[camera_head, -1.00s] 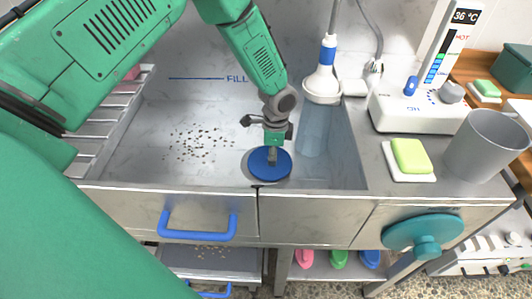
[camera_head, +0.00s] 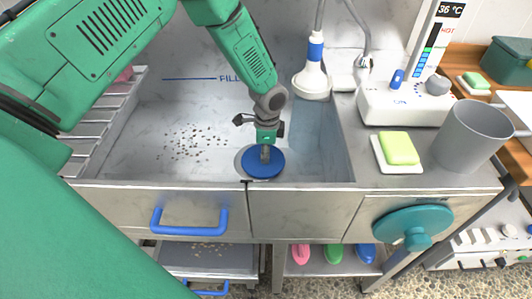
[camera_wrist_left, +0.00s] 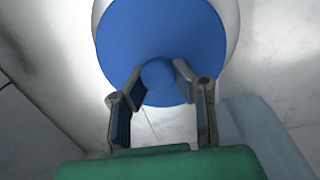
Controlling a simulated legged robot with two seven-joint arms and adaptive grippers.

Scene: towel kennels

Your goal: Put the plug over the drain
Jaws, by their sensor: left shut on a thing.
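The plug (camera_head: 263,164) is a round blue disc with a small knob on top, low in the steel basin near its front wall. A pale grey drain ring (camera_head: 239,162) shows past its left edge; the plug covers most of it. In the left wrist view, the plug (camera_wrist_left: 160,30) has a pale rim behind it. My left gripper (camera_head: 266,148) points down at the plug. Its two fingers are shut on the plug's knob, as the left wrist view shows (camera_wrist_left: 157,80). I cannot tell whether the plug touches the basin floor. My right gripper is not in view.
Brown bits (camera_head: 190,142) lie on the basin floor to the left. A white shower head (camera_head: 312,83) hangs at the basin's right. Green soap (camera_head: 398,148), a grey cup (camera_head: 471,134) and a temperature panel (camera_head: 403,105) stand on the right counter. The basin's front wall is close to the plug.

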